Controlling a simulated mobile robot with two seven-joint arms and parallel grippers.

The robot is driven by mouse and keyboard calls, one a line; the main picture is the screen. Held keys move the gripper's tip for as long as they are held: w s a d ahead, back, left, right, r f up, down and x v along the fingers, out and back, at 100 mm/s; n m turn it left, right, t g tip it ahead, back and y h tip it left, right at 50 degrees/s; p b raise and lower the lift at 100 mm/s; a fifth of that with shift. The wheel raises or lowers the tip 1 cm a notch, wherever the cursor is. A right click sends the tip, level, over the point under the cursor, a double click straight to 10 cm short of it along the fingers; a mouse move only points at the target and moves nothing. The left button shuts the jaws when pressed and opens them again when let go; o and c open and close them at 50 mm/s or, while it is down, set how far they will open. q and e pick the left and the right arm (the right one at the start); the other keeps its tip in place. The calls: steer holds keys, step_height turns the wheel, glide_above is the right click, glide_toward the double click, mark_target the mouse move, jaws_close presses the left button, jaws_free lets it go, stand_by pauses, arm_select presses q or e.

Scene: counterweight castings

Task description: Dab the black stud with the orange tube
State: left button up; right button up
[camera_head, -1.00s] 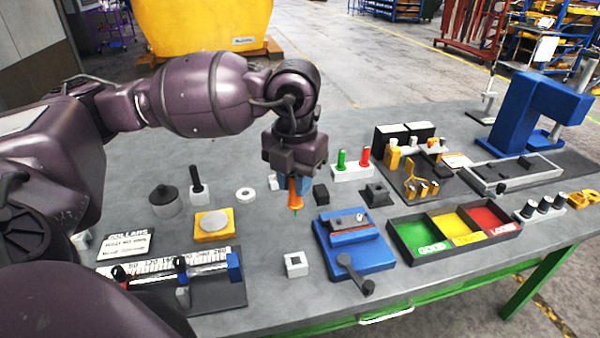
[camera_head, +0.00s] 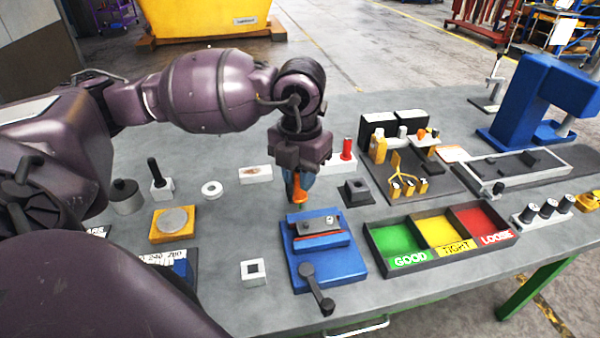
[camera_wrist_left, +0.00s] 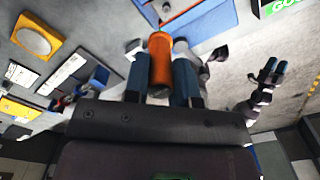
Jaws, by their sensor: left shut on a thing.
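My left gripper (camera_head: 299,186) is shut on the orange tube (camera_head: 299,193), which points down above the bench, just behind the blue fixture (camera_head: 342,270). In the left wrist view the orange tube (camera_wrist_left: 160,62) sits between the blue fingers. The fixture bears a grey piece with a small dark spot, perhaps the black stud (camera_head: 331,220); it is too small to tell. The tube's tip looks apart from it. Another upright black rod (camera_head: 153,168) stands in a white block at the left. My right gripper (camera_wrist_left: 272,72) shows only in the left wrist view, its jaw gap unclear.
A three-bin tray (camera_head: 372,238) with green, yellow and red bins is right of the fixture. A black handle (camera_head: 318,290) sticks out in front of the fixture. A small white block (camera_head: 253,280) lies left of it.

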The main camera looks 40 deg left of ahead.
mark_target(300, 200)
arm_select(q)
steer(key=shift+f+b, duration=0.9)
steer(key=shift+f, duration=0.25)
steer(key=shift+f+b, duration=0.65)
steer(key=shift+f, duration=0.4)
steer(key=shift+f, duration=0.15)
stand_by(1.0)
steer(key=shift+f+b, duration=0.5)
steer(key=shift+f, duration=0.05)
stand_by(0.5)
steer(key=shift+f, duration=0.25)
stand_by(1.4)
